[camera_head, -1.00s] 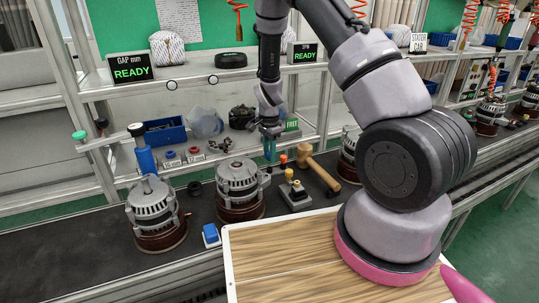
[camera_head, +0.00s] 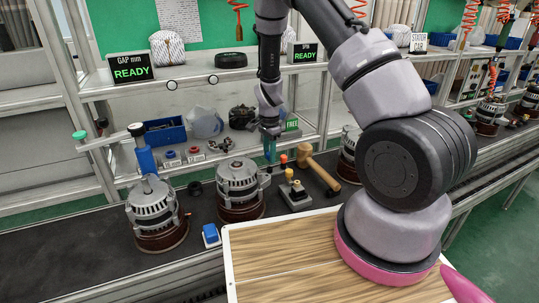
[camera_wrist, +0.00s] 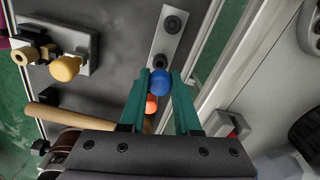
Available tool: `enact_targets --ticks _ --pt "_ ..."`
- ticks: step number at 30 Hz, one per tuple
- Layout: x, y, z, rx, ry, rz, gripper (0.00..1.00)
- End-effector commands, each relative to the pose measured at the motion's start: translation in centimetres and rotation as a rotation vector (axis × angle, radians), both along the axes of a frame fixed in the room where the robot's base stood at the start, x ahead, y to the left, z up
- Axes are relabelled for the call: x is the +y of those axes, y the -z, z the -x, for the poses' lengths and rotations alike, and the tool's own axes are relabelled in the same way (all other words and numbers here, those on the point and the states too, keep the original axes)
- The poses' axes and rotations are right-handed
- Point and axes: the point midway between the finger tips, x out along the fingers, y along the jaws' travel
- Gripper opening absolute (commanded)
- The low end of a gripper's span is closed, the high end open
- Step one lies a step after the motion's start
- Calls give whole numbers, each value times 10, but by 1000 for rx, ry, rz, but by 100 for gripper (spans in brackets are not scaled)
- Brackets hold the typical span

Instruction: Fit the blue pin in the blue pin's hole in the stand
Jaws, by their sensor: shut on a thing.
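My gripper (camera_wrist: 159,97) has teal fingers shut on the blue pin, whose round blue head (camera_wrist: 161,80) shows between the fingertips in the wrist view. The light grey stand (camera_wrist: 184,47) lies under the fingertips, with a dark round hole near its far end and another dark spot beside the blue head. An orange pin head (camera_wrist: 151,103) shows between the fingers, nearer the palm. The blue pin's lower end is hidden, so I cannot tell whether it is in a hole. In the head view my gripper (camera_head: 270,150) is low beside the orange head (camera_head: 283,159).
A fixture with a yellow knob (camera_head: 290,174) stands close to my gripper, and a wooden mallet (camera_head: 322,174) lies to its right. Alternators (camera_head: 240,188) stand on the dark belt at left. A blue-topped block (camera_head: 211,235) lies near the wooden board (camera_head: 285,265).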

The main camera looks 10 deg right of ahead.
Motion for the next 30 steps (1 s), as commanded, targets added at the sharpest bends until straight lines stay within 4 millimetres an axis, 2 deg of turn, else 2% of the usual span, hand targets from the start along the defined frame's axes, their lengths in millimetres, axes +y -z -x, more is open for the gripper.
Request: enact_targets --ticks 30 --pt "0 25 0 0 1 -1 0"
